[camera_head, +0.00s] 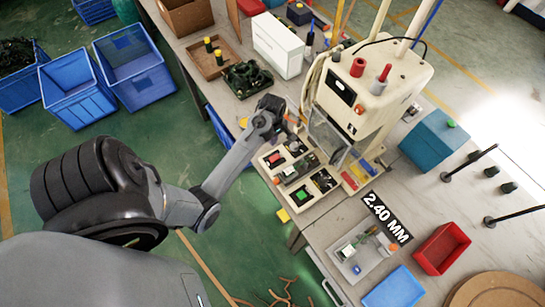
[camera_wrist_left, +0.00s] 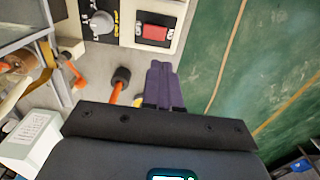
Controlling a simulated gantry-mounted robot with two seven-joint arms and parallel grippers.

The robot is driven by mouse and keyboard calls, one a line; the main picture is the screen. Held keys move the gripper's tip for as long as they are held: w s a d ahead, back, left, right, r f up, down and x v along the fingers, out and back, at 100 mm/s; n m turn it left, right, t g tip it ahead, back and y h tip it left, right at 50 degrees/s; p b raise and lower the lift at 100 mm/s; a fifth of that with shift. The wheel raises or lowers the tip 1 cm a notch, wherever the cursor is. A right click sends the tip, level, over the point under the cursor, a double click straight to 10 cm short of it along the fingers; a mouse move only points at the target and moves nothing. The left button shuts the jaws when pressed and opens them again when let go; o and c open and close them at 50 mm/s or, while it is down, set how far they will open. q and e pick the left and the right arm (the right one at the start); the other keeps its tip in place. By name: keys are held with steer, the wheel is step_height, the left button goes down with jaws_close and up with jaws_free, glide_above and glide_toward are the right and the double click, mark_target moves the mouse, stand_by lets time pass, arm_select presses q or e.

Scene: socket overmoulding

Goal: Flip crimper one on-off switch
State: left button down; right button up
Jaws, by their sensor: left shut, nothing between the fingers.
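The crimper (camera_head: 365,85) is a tall beige machine on the workbench. Its low front panel (camera_head: 306,205) carries several switch and dial units. One red rocker switch (camera_head: 275,159) is at the panel's left, and a green one (camera_head: 302,195) is at its near edge. In the left wrist view a red rocker switch (camera_wrist_left: 155,32) sits beside a grey dial (camera_wrist_left: 101,22). My left gripper (camera_wrist_left: 160,72) is shut and empty, its fingertips just short of the red switch's panel edge. In the head view its wrist (camera_head: 268,108) is beside the crimper; fingertips are unclear.
A white box (camera_head: 278,45) and brown tray (camera_head: 208,57) are behind my wrist. A "2.40 MM" sign (camera_head: 388,217), red bin (camera_head: 441,249) and blue bin (camera_head: 395,289) are to the right. Green floor lies off the bench edge.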

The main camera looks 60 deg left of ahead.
steer(key=shift+w+r, duration=0.1)
arm_select(q)
glide_toward(273, 160)
step_height(273, 160, down, 7)
steer(key=shift+a+r+b, duration=0.1)
steer(key=shift+a+b, duration=0.05)
steer(key=shift+b, duration=0.15)
arm_select(e)
steer(key=shift+d+f, duration=0.1)
steer(key=shift+f, duration=0.2)
stand_by(0.4)
